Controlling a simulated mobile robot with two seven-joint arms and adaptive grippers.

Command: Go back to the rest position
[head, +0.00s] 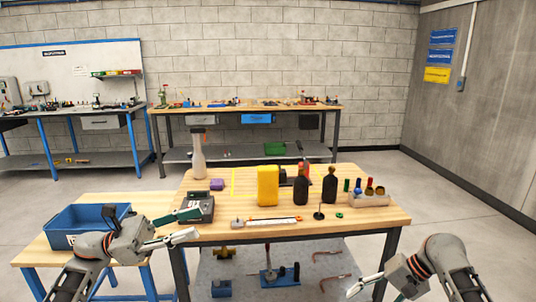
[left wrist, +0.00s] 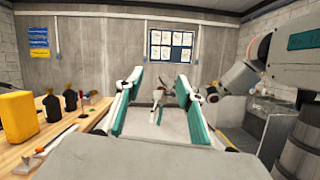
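My left gripper (head: 200,223) comes in from the left in the head view, over the near left corner of the wooden workbench (head: 370,217). Its two teal-backed fingers stand apart with nothing between them; the left wrist view also shows this wide gap (left wrist: 158,110). My right gripper (head: 360,288) is at the bottom of the head view, in front of the bench's right side.
A dark device (head: 197,207) sits close behind my left gripper. A yellow container (head: 267,185), dark bottles (head: 329,186) and a grey bottle (head: 199,158) stand on the bench. A blue bin (head: 75,226) is at left. Bent copper-coloured pieces (head: 335,281) lie on the lower shelf.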

